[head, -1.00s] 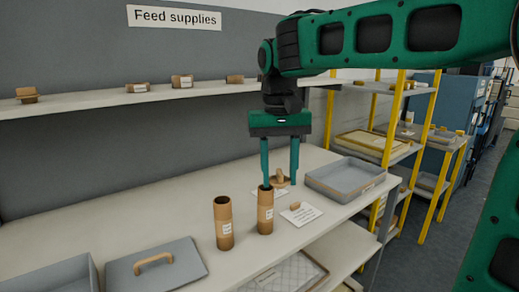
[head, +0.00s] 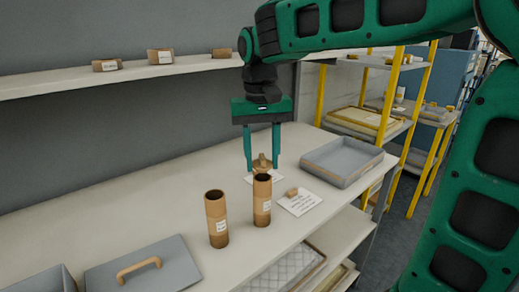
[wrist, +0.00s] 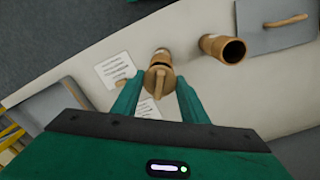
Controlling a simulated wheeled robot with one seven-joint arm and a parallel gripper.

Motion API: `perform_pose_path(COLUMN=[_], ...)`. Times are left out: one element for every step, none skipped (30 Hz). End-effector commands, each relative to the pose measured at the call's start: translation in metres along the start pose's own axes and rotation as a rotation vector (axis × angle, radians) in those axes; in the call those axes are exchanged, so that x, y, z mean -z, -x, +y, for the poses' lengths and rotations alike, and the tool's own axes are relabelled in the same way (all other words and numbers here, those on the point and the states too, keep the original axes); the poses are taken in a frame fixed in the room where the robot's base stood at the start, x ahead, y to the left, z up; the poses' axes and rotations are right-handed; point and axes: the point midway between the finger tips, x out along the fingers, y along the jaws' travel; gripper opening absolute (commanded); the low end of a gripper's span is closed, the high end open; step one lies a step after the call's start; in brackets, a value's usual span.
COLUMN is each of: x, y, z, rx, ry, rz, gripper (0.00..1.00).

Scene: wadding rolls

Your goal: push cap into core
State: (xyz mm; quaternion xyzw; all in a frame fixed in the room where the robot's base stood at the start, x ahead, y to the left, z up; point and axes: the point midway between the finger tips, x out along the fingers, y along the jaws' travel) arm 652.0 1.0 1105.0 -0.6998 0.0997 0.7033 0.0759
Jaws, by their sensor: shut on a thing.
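The brown cap (head: 262,163), a disc with a raised grip, is held between the fingers of my gripper (head: 262,166). It also shows in the wrist view (wrist: 160,82), with the fingers on either side. In the head view the near core (head: 262,202), an upright brown tube with an open dark top, stands just in front of and below the cap. In the wrist view the cap partly hides what appears to be this core (wrist: 161,57). A second upright open core (head: 216,220) stands to its left. The cap is apart from the second core.
A grey tray (head: 342,162) stands at the right back. A card (head: 299,203) with a small wooden block (head: 291,192) lies right of the near core. A grey lid with a handle (head: 140,268) lies at the front left. A wall shelf (head: 40,85) runs behind.

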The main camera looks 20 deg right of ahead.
Motion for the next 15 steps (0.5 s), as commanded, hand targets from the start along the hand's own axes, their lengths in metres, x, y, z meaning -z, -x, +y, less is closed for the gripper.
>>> perform_pose_path(x=[-0.001, -0.001, 0.0, 0.0, 0.0, 0.0, -0.001, -0.001, -0.001, -0.001, -0.001, -0.001, -0.001, -0.001, 0.0], y=[-0.005, -0.007, -0.01, -0.012, -0.014, -0.016, -0.017, -0.018, -0.019, -0.02, -0.021, -0.021, -0.021, -0.021, -0.021], z=[0.0, 0.0, 0.0, 0.0, 0.0, 0.0, 0.0, 0.0, -0.001, -0.001, -0.001, -0.001, -0.001, -0.001, -0.001], rx=[-0.001, -0.001, -0.001, -0.001, -0.001, -0.001, -0.001, -0.001, -0.001, -0.001, 0.0, 0.0, 0.0, 0.0, 0.0], ry=[0.001, 0.0, 0.0, 0.0, 0.0, 0.0, -0.001, -0.001, -0.001, -0.001, -0.001, -0.001, -0.001, -0.001, -0.001], rz=[-0.003, -0.003, -0.002, -0.001, -0.001, -0.001, -0.002, -0.002, -0.002, -0.002, -0.001, -0.001, -0.001, -0.001, 0.0], gripper=[0.19, 0.19, 0.19, 0.19, 0.19, 0.19, 0.19, 0.19, 0.19, 0.19, 0.19, 0.19, 0.19, 0.19, 0.19])
